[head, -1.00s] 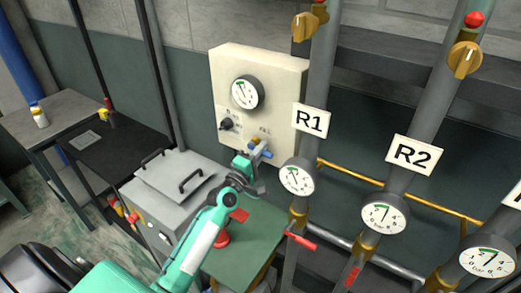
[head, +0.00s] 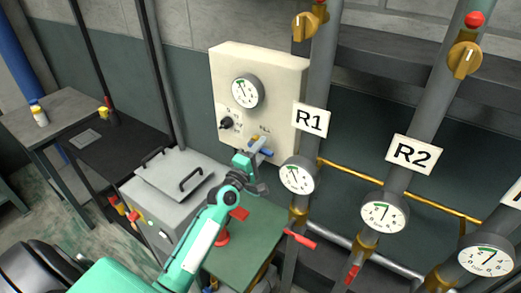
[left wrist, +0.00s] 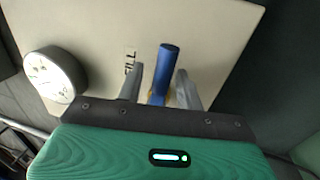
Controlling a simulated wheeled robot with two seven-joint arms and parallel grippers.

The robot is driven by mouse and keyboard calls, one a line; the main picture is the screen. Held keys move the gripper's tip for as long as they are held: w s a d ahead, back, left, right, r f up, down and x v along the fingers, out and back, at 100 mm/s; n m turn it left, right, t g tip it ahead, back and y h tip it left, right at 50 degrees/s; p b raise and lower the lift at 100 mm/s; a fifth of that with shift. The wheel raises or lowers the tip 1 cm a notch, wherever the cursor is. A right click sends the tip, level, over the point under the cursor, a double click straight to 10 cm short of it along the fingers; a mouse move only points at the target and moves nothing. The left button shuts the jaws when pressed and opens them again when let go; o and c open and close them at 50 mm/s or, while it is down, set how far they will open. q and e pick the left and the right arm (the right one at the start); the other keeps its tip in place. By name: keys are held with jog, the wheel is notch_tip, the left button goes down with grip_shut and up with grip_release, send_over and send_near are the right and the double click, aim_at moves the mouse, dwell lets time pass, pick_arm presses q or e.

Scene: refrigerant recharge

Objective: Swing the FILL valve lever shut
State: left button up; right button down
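The FILL valve has a blue lever (head: 258,144) low on the cream panel (head: 283,75); the gripper partly crowds it in the head view. In the left wrist view the blue lever (left wrist: 167,68) stands out from the panel beside the FILL label (left wrist: 130,62). My left gripper (head: 259,178) is just below and in front of the valve. In the left wrist view its two fingers (left wrist: 160,88) are apart, one on each side of the lever, with a visible gap. The valve body behind the lever is mostly hidden. My right gripper is not in view.
A round gauge (head: 247,91) and a black knob (head: 226,123) are on the panel. The R1 pipe (head: 318,80) with its gauge (head: 298,175) stands close to the right. A green-topped table (head: 252,235) and a grey lidded box (head: 170,190) are below.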

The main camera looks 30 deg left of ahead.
pick_arm(q)
jog(key=b+v, duration=0.4)
jog(key=v, duration=0.9)
jog(key=shift+s, duration=0.4)
jog(key=shift+a+f, duration=0.1)
